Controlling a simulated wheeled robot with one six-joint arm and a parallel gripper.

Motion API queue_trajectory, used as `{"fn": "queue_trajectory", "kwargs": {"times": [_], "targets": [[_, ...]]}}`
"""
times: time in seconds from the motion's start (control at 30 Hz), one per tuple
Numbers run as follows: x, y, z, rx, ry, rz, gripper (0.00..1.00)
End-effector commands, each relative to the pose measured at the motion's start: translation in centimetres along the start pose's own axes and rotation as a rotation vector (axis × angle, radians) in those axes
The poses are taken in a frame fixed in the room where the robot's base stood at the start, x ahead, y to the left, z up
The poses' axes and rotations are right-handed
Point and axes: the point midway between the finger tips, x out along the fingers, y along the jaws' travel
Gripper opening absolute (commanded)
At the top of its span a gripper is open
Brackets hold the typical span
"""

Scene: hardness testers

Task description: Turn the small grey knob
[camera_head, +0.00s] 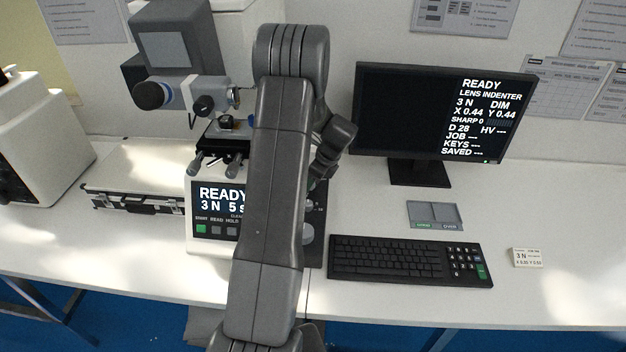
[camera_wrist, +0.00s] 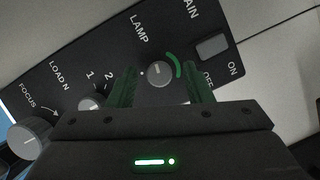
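In the wrist view a small grey round knob (camera_wrist: 160,74) sits on a dark panel under the word LAMP, with a green arc to its right. My gripper (camera_wrist: 162,80) is open, with one green finger on each side of this knob. Gaps show between the knob and both fingers; how deep the fingertips reach is hard to tell. A second grey knob (camera_wrist: 92,103) marked LOAD N, with 1 and 2 beside it, is to the left, partly covered by my gripper.
A larger FOCUS knob (camera_wrist: 30,138) is at the lower left of the panel, and a switch (camera_wrist: 212,46) marked ON and OFF at the upper right. The tester's screen (camera_head: 222,199) reads READY. A monitor (camera_head: 400,115) and keyboard (camera_head: 400,260) stand to the right.

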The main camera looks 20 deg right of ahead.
Motion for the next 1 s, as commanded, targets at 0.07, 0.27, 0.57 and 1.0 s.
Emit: {"fn": "queue_trajectory", "kwargs": {"times": [0.07, 0.27, 0.57, 1.0], "targets": [[0.0, 0.0, 0.0, 0.0, 0.0, 0.001, 0.46], [-1.1, 0.0, 0.0, 0.0, -0.001, -0.002, 0.46], [-7.2, -0.1, -0.1, 0.0, -0.002, -0.004, 0.46], [-13.6, 0.0, 0.0, 0.0, 0.0, 0.0, 0.46]]}}
